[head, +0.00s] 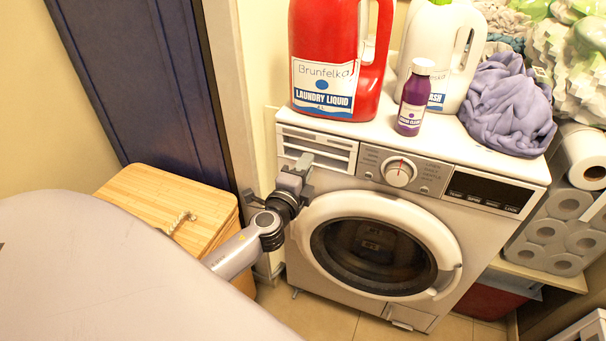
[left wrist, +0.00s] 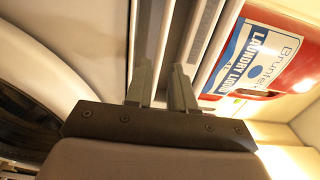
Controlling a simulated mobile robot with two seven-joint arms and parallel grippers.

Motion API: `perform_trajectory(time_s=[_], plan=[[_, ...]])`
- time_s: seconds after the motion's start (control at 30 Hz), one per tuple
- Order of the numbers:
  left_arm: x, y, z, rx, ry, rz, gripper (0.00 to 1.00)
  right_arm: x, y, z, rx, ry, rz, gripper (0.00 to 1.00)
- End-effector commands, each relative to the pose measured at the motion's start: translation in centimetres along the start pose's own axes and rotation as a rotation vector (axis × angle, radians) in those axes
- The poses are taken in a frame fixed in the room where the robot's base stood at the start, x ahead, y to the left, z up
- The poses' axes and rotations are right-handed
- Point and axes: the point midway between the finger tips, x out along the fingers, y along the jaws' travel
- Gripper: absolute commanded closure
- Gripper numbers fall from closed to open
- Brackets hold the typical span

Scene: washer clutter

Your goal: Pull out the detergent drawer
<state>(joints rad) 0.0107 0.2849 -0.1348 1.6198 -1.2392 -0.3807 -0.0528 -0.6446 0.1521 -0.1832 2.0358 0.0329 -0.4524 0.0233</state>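The detergent drawer (head: 330,147) is the pale ridged panel at the upper left of the washing machine's front. It looks flush with the machine. In the left wrist view its long strips (left wrist: 178,35) run up from my fingers. My left gripper (head: 304,162) is at the drawer's lower left part. In the left wrist view the two fingers of the left gripper (left wrist: 162,85) stand apart with a narrow gap, pointing at the strips. Whether the fingertips touch the drawer is not clear. My right gripper is not in view.
On the washer top stand a red laundry liquid jug (head: 325,60), a purple bottle (head: 412,98), a white jug (head: 452,60) and a purple cloth (head: 508,105). The round door (head: 375,245) is below the control panel. A wooden box (head: 165,205) stands left of the washer.

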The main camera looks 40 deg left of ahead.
Motion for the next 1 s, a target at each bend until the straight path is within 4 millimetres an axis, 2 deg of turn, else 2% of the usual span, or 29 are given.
perform_trajectory(time_s=[0.2, 0.4, 0.6, 0.87, 0.9, 0.97, 1.0], plan=[[3.4, 0.2, -0.1, 0.000, 0.001, -0.002, 0.77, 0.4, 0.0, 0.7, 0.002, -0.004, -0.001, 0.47], [5.5, 0.2, -0.1, -0.001, 0.001, 0.000, 0.77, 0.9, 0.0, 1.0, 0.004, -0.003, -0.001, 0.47], [6.5, 0.1, -0.1, 0.000, 0.002, 0.000, 0.77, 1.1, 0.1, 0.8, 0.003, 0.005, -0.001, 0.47], [6.6, -0.1, -0.1, -0.001, 0.002, -0.001, 0.77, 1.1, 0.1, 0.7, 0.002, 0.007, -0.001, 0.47], [6.6, -0.1, -0.1, -0.001, 0.002, -0.001, 0.80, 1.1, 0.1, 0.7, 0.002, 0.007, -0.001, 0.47], [6.6, -0.1, -0.1, -0.001, 0.002, -0.002, 0.99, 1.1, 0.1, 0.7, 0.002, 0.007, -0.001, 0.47], [6.6, -0.1, -0.1, -0.001, 0.001, -0.002, 1.00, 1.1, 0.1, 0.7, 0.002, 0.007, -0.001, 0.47]])
